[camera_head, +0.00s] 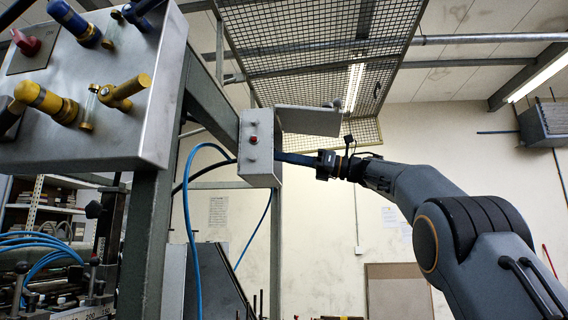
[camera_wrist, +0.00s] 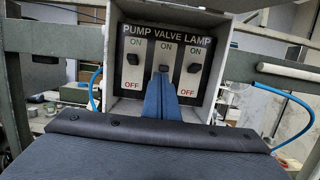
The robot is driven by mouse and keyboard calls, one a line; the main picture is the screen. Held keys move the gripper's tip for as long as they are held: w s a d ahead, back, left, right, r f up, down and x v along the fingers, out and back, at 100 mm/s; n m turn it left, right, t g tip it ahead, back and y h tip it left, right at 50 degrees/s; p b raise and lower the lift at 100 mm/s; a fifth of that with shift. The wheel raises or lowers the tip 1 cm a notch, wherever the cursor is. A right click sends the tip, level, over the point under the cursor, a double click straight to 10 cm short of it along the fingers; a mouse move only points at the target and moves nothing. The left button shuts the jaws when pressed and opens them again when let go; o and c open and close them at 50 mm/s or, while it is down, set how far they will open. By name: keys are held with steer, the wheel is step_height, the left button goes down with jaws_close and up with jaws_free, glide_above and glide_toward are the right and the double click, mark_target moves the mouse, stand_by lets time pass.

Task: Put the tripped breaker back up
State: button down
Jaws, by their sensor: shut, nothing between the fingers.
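The breaker box (camera_wrist: 222,60) is open toward the wrist camera, with three switches labelled PUMP, VALVE and LAMP. The PUMP lever (camera_wrist: 132,59) and LAMP lever (camera_wrist: 193,68) sit nearer ON than OFF. I cannot tell whether the tips touch the lever. In the head view the box (camera_head: 258,165) is side-on, my gripper (camera_head: 284,157) entering from the right.
A raised lid (camera_head: 308,120) juts from the box top above my gripper. A blue hose (camera_head: 190,215) loops left of the box. A larger control panel (camera_head: 130,135) with knobs is at upper left. Open space lies right of the box, around my arm.

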steer(key=shift+d+r, duration=0.25)
steer(key=s+d+r+p, duration=0.1)
steer(key=d, duration=0.9)
steer(key=shift+r+p, duration=0.2)
steer(key=shift+p, duration=0.2)
steer(key=shift+s, duration=0.1)
